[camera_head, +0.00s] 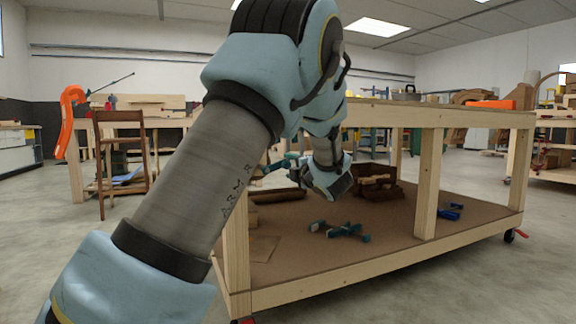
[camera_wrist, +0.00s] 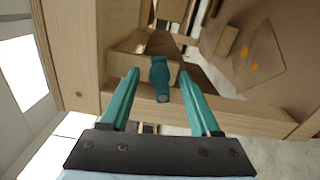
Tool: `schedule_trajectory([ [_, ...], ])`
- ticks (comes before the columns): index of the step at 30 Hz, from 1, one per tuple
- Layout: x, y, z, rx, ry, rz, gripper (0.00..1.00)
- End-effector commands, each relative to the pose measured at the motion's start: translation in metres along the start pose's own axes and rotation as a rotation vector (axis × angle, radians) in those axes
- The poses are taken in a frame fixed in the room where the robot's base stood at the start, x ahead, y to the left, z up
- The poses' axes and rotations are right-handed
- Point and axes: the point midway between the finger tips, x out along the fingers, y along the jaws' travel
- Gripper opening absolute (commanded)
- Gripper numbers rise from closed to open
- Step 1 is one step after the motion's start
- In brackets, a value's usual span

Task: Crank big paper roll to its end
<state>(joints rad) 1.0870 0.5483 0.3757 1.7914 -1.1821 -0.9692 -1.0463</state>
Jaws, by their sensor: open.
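My gripper (camera_wrist: 159,76) is open, its two teal fingers spread apart in the wrist view. A teal handle-like piece (camera_wrist: 160,73) shows in the gap between the fingertips, against a wooden beam (camera_wrist: 150,98); I cannot tell if a finger touches it. It may be the crank. A brown rounded form (camera_wrist: 160,43) lies behind it, perhaps part of the big paper roll; its extent is hidden. In the head view my gripper (camera_head: 272,167) is under the tabletop at the near end of the wooden workbench (camera_head: 430,185), partly hidden by my arm.
Teal clamps (camera_head: 340,230) and a brown wooden crate (camera_head: 377,187) lie on the bench's lower shelf (camera_head: 390,235). Bench posts (camera_head: 429,180) and the tabletop edge (camera_head: 440,115) stand close to my arm. A wooden chair (camera_head: 120,160) stands at left.

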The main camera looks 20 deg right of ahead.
Motion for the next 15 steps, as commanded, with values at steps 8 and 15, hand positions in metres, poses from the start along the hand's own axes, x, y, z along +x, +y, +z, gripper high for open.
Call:
schedule_trajectory([
  [8,-0.057,0.003,0.001,0.001,-0.003,-0.002,0.63],
  [15,-0.084,0.001,0.0,0.001,-0.001,0.0,0.63],
])
